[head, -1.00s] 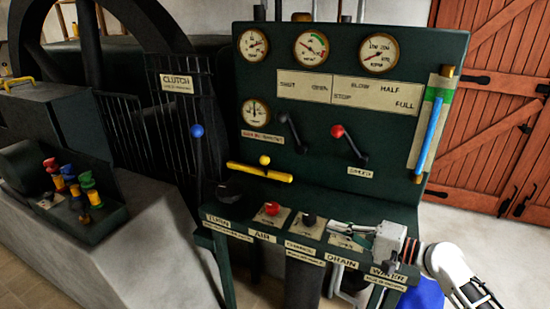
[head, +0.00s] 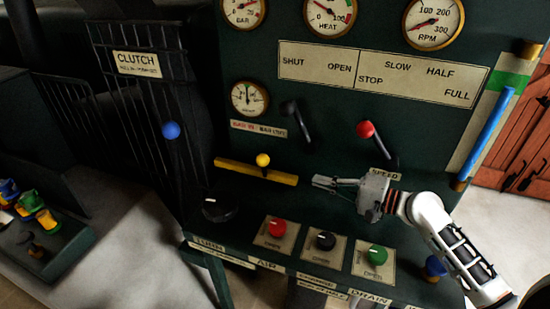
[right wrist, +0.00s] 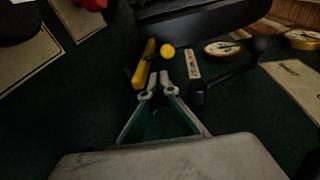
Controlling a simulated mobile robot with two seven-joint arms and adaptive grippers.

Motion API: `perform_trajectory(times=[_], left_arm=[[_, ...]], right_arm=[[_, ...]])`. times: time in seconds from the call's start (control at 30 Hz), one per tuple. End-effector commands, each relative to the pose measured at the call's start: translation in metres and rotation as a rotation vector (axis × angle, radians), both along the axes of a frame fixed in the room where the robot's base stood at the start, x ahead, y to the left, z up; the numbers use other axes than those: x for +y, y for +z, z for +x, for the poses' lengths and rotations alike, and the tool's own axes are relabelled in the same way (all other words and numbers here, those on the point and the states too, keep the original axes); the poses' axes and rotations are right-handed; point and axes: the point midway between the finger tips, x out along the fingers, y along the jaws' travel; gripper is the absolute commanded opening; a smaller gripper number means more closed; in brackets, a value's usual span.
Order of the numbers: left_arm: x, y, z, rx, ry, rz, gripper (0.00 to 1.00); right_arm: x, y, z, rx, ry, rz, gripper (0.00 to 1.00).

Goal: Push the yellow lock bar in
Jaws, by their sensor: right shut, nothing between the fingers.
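The yellow lock bar (head: 228,168) runs level across the lower left of the dark green panel, with a round yellow knob (head: 263,160) on it. My right gripper (head: 316,182) is shut and empty. It points left from the right, a short gap to the right of the bar's right end. In the right wrist view the shut fingertips (right wrist: 158,80) point toward the bar (right wrist: 144,65) and its knob (right wrist: 167,50), apart from both as far as I can tell. My left gripper is not in view.
A red-knobbed speed lever (head: 366,129) and a black-knobbed lever (head: 288,108) stand out above my right gripper. Red (head: 277,227), black (head: 325,240) and green (head: 376,255) knobs stand on the shelf below. A blue-knobbed clutch lever (head: 171,130) is at the left.

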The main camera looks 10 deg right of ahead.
Motion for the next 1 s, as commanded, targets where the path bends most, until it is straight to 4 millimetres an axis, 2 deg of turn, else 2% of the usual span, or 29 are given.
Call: perform_trajectory(times=[0.47,0.67,1.0], left_arm=[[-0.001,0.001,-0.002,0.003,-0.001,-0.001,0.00],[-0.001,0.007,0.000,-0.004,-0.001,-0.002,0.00],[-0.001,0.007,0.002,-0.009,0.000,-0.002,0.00]], right_arm=[[0.004,0.000,0.004,-0.001,0.000,0.002,0.00],[0.023,-0.002,0.024,-0.001,0.000,0.003,0.00],[0.070,-0.012,0.070,-0.001,0.000,0.004,0.00]])
